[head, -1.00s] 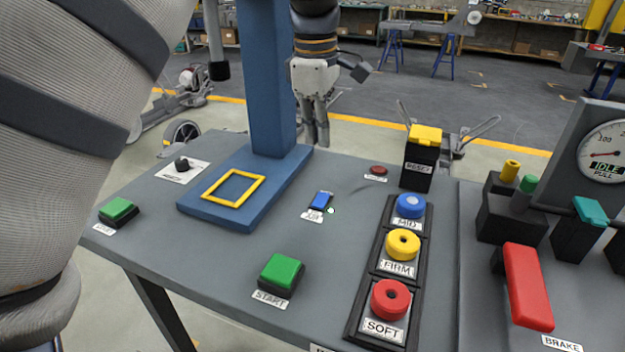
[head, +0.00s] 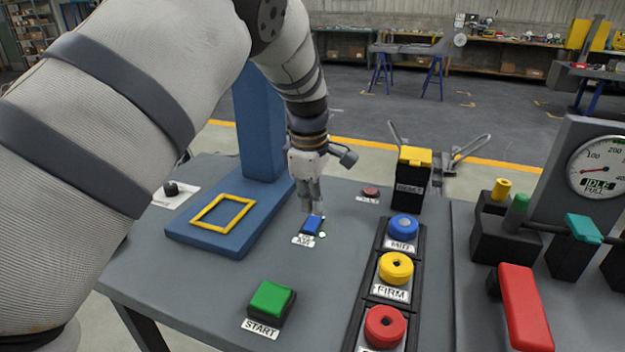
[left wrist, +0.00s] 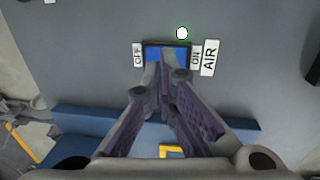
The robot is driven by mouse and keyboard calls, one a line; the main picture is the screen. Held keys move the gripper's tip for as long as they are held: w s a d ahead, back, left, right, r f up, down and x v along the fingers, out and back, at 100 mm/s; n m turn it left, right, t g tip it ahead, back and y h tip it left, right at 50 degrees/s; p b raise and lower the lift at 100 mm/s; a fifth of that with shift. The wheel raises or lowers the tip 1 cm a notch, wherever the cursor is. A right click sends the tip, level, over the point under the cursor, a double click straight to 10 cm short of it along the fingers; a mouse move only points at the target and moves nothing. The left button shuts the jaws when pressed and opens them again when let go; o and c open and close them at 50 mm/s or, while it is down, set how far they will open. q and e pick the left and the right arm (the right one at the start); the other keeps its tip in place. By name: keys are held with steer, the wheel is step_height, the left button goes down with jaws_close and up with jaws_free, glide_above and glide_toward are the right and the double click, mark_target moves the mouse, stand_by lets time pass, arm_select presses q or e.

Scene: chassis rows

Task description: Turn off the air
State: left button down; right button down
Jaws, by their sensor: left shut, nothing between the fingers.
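The air switch is a small blue rocker (head: 312,225) on the grey bench, with a label in front of it. In the left wrist view the blue rocker (left wrist: 181,52) sits in a dark frame between an OFF label (left wrist: 138,56) and an ON label (left wrist: 196,57), with an AIR label (left wrist: 210,58) beyond. A small pale green-white lamp (left wrist: 182,33) is beside it. My left gripper (head: 312,207) is shut and empty, its fingertips over the rocker; they hide part of it in the left wrist view (left wrist: 165,55). Contact cannot be told. My right gripper is out of view.
A blue press column with a yellow square outline (head: 222,213) stands left of the switch. A green START button (head: 271,298) is in front. MID (head: 403,227), FIRM (head: 395,268) and red (head: 385,326) buttons stand right. A yellow-capped black box (head: 412,175) is behind.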

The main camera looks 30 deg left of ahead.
mark_target(312, 224)
arm_select(q)
steer(key=shift+w+f, duration=0.15)
steer(key=shift+f, duration=1.05)
